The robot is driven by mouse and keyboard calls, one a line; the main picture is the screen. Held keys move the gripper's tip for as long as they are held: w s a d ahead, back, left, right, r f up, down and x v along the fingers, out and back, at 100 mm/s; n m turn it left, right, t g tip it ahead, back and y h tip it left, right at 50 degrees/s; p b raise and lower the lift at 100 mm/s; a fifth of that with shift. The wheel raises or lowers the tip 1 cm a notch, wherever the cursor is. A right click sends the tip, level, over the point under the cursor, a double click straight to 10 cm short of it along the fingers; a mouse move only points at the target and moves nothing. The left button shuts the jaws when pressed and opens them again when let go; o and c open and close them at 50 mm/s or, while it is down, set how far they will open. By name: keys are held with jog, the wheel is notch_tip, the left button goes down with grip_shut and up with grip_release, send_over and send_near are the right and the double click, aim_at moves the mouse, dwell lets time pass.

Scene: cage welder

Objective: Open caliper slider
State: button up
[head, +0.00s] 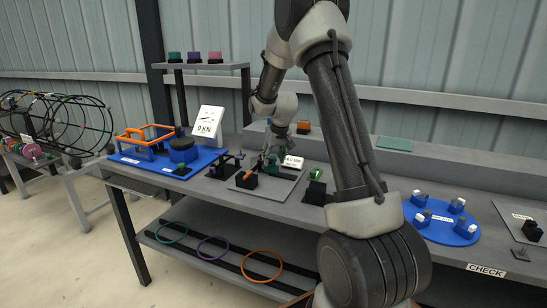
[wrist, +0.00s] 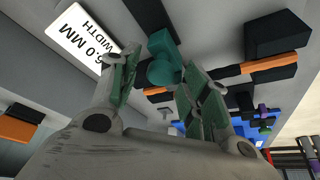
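The caliper is an orange and black bar (wrist: 262,67) on a grey plate, with a dark block (wrist: 278,35) at one end. A teal slider with a round knob (wrist: 164,62) sits on it and shows between my fingertips in the wrist view. My gripper (wrist: 162,60) is open, with a green-padded finger on either side of the knob. I cannot tell whether either finger touches it. In the head view my gripper (head: 271,156) is low over the caliper (head: 248,179) and hides part of it.
A white width sign (wrist: 84,38) reading 6.0 MM stands close beside my gripper. On the bench, a blue board (head: 150,170) with an orange frame lies to the left. A blue round plate (head: 440,222) with several small blocks lies to the right.

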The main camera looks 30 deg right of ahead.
grip_shut()
jog(key=shift+s+d, duration=0.8)
jog(key=shift+s, duration=0.2)
jog(key=shift+o, duration=0.5)
grip_release()
jog(key=shift+r, duration=0.1)
jog(key=v, duration=1.1)
jog(key=shift+r, duration=0.4)
jog(key=shift+s, duration=0.1)
